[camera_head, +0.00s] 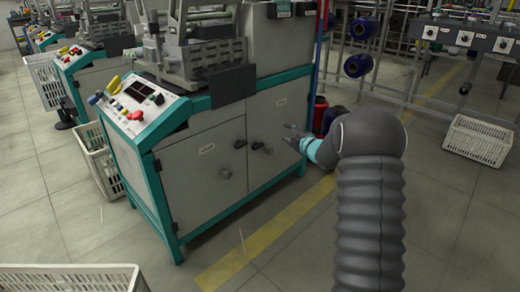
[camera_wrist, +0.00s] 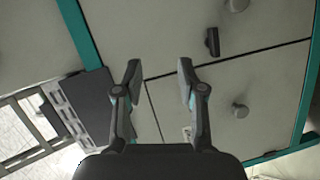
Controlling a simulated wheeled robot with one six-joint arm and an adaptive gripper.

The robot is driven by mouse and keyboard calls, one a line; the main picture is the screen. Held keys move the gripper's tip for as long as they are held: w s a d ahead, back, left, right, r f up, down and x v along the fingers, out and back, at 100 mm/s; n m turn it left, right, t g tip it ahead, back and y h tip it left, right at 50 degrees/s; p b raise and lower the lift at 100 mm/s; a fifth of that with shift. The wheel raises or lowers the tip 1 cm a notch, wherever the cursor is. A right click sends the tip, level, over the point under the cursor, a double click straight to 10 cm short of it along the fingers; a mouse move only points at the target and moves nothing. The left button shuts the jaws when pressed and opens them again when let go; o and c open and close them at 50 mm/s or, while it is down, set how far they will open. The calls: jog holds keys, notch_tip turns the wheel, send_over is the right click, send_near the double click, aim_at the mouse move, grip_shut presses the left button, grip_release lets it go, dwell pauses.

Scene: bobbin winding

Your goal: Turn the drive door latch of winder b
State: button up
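A grey winder cabinet with teal edges (camera_head: 205,165) stands in the middle of the head view, with two doors meeting at a seam. In the wrist view a dark bar-shaped latch (camera_wrist: 212,42) stands out from the upper panel, beside the seam. A round knob (camera_wrist: 240,110) is on the lower panel. My gripper (camera_wrist: 160,76) is open and empty, apart from the latch. In the head view my gripper (camera_head: 296,138) is in front of the right door. No winder letter is readable.
A dark plate (camera_head: 233,84) hangs above the doors. Blue spools (camera_head: 358,65) and a rack stand behind to the right. White crates (camera_head: 478,141) stand at right, left and bottom left (camera_head: 70,278). The floor before the doors is clear, with a yellow line.

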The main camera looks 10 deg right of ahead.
notch_tip(320, 180, down, 12)
jog(key=a+n+y, duration=0.1)
jog(key=n+y, duration=0.5)
jog(key=f+b+x, duration=0.1)
jog(key=x, duration=1.3)
jog(key=shift+f+g, duration=0.3)
jog(key=shift+g, duration=0.1)
jog(key=shift+w, duration=0.1)
grip_shut()
